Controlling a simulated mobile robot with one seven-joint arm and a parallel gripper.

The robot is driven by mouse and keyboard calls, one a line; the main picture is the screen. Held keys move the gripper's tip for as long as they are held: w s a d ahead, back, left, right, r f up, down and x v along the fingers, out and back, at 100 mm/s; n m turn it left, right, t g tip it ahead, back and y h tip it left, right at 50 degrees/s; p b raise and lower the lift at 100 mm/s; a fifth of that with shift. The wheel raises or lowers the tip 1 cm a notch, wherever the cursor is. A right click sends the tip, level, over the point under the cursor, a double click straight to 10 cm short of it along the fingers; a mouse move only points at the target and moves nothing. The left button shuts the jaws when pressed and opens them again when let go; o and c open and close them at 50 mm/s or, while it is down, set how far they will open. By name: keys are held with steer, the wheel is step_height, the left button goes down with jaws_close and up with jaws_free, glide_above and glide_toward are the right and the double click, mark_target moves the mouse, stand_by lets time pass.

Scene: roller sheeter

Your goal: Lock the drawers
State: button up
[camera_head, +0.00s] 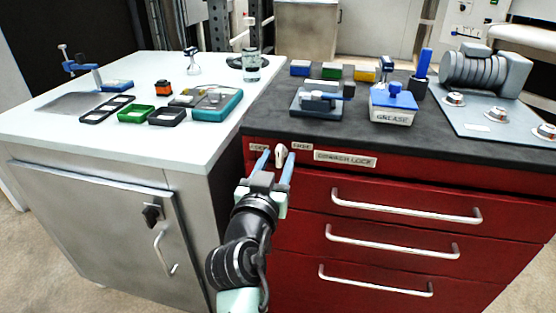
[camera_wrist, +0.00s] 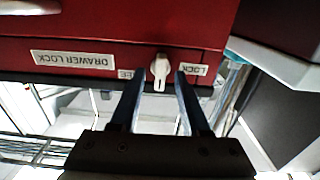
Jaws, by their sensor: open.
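The white lock knob (camera_head: 281,153) sits on the top front panel of the red drawer cabinet (camera_head: 450,185). It stands between a LOCK label and a FREE label, left of the DRAWER LOCK plate (camera_head: 345,159). The wrist view shows the knob (camera_wrist: 160,70) upside down, its lever pointing roughly upright between the two labels. My gripper (camera_head: 277,157) is open, with one blue finger on each side of the knob. In the wrist view my gripper (camera_wrist: 159,80) shows gaps between the knob and both fingers. Three drawers with silver handles (camera_head: 405,207) look shut.
A grey cabinet (camera_head: 90,215) with a white top stands left, bearing small trays (camera_head: 135,113). The dark worktop (camera_head: 270,118) above the drawers holds a GREASE box (camera_head: 393,107), a vise-like tool (camera_head: 318,100) and a roller machine (camera_head: 475,72).

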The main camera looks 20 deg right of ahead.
steer(key=shift+w+d, duration=0.25)
steer(key=shift+w, duration=0.1)
jaws_close()
